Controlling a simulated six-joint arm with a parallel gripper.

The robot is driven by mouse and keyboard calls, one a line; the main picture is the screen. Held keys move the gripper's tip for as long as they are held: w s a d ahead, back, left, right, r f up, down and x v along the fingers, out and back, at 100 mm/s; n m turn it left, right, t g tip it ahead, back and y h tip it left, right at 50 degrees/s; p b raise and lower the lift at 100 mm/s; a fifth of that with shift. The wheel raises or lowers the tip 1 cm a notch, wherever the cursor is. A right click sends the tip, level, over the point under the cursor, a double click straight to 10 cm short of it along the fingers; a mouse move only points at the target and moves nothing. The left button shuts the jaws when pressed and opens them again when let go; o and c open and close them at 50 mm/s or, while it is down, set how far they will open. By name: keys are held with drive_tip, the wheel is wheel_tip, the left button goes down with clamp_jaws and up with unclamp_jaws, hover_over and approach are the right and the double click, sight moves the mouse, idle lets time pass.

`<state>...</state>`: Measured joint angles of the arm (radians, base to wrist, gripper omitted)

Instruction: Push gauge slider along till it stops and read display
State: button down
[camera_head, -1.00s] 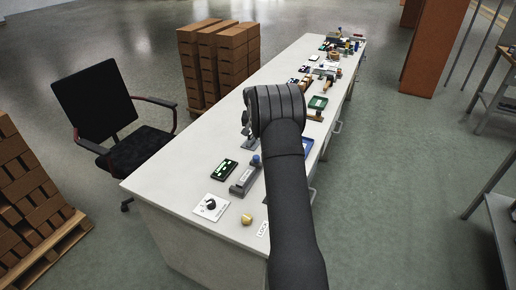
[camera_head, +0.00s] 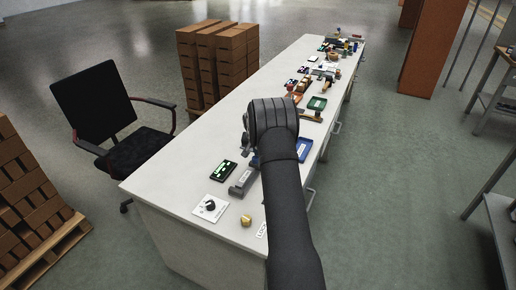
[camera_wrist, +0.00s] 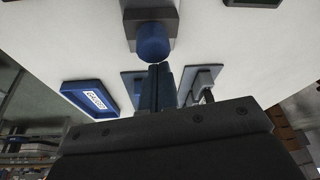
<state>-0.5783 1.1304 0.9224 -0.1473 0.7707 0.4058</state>
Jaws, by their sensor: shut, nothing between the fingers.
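The gauge (camera_head: 241,182) is a long grey block on the near part of the white bench. Its blue, round-ended slider knob (camera_wrist: 153,41) shows in the wrist view, at the end of the grey gauge body (camera_wrist: 150,12). My gripper (camera_wrist: 160,68) is shut and empty. Its fingertips are right at the blue knob; I cannot tell whether they touch. In the head view my wrist and forearm hide the fingertips and part of the gauge.
A white plate with a black knob (camera_head: 210,207) and a brass knob (camera_head: 246,220) lie near the front edge. A blue tray (camera_wrist: 67,88) and small grey fixtures (camera_wrist: 200,82) sit close to my fingers. The bench's left side is clear.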

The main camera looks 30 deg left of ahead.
drive_tip(key=shift+s, duration=0.2)
drive_tip(key=s, duration=0.3)
drive_tip(key=shift+s, duration=0.35)
drive_tip(key=shift+s+f, duration=0.3)
drive_tip(key=shift+s, duration=0.4)
drive_tip(key=w, duration=0.3)
drive_tip(key=w+a+r, duration=0.1)
drive_tip(key=w, duration=0.1)
drive_tip(key=shift+w, duration=0.15)
drive_tip(key=a+v, duration=0.1)
drive_tip(key=v, duration=0.9)
drive_tip(key=shift+d, duration=0.5)
